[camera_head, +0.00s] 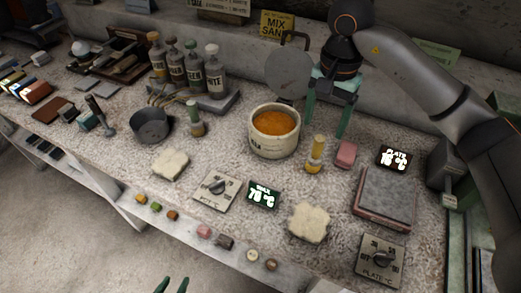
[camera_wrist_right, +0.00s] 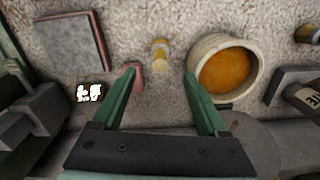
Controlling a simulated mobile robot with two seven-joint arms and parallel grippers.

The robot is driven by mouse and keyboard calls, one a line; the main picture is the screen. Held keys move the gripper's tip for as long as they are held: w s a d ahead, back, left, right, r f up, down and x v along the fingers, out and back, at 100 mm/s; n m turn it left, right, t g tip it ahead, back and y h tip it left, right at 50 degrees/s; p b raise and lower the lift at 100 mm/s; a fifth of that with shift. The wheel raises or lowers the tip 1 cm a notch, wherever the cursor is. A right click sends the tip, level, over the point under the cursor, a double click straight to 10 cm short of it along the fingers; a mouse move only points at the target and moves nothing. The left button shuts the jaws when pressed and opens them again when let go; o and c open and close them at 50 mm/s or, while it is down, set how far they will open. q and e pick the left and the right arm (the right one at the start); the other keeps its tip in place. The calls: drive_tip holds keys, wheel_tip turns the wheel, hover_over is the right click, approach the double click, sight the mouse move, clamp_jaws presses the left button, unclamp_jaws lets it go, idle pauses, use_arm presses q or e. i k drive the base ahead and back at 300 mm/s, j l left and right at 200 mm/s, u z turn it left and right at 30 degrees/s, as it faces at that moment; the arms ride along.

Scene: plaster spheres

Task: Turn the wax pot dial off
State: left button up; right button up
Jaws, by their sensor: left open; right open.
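The wax pot (camera_head: 274,141) is a cream tub of orange wax in the middle of the bench, and it also shows in the right wrist view (camera_wrist_right: 222,71). A dial panel (camera_head: 215,188) with a dark knob lies in front of it, beside a lit green wax display (camera_head: 263,195) that seems to read 70 °C. My right gripper (camera_head: 327,118) is open and empty behind and right of the pot. Its spread fingers also show in the right wrist view (camera_wrist_right: 160,75). Only the fingertips of my left gripper (camera_head: 172,286) show at the bottom edge, apart and empty.
A second dial panel, marked plate (camera_head: 380,262), lies at the front right. Its display (camera_head: 394,158) and grey plate (camera_head: 385,195) are behind it. Pale slabs flank the wax controls. A yellow-based brush (camera_head: 316,155) and pink block (camera_head: 346,154) stand right of the pot.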

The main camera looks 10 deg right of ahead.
sight(216, 188)
drive_tip(key=j+z, duration=0.1)
drive_tip(key=j, duration=0.8)
drive_tip(key=k+j+z, duration=0.1)
drive_tip(key=j, duration=0.8)
